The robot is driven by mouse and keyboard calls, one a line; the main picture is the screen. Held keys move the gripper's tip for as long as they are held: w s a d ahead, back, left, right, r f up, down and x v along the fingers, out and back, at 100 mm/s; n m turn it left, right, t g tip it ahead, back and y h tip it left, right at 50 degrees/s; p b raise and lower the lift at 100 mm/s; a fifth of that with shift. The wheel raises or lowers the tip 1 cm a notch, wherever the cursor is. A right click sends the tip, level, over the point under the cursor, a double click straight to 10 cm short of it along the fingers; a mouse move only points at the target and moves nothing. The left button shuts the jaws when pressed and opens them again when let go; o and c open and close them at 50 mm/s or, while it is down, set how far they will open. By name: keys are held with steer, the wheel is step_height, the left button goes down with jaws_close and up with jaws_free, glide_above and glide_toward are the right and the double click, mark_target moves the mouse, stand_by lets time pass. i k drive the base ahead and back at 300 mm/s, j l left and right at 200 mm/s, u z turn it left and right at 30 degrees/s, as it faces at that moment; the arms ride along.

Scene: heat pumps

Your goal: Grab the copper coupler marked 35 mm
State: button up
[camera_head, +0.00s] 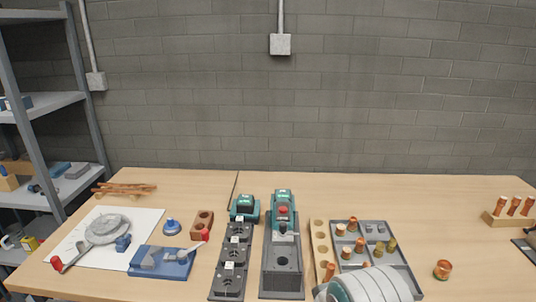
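Several small copper and brass-coloured fittings (360,244) stand in a grey compartment tray (408,274) at the right of the bench. A larger, wide copper fitting (442,270) stands alone on the bare wood to the right of the tray. No size marking is legible on any of them, so I cannot tell which is the 35 mm coupler. A white rounded part of my arm (370,286) shows at the bottom edge and hides the tray's near part. My gripper's fingers are not visible.
A wooden strip with holes (320,242) lies left of the tray. Green-topped tools (283,205) on dark bases stand mid-bench. A blue block (160,262) and white sheet (88,262) lie left. A wooden rack with copper tubes (512,220) stands far right. The back right is clear.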

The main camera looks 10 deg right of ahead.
mark_target(444, 267)
steer(key=k+l+z, duration=0.1)
steer(key=z, duration=1.45)
steer(key=i+l+u, duration=0.25)
steer(key=l+u, duration=0.25)
steer(key=l, duration=0.15)
steer(key=i+l+u, duration=0.25)
steer(key=l, duration=0.15)
steer(key=l+u, duration=0.25)
steer(key=l, duration=0.1)
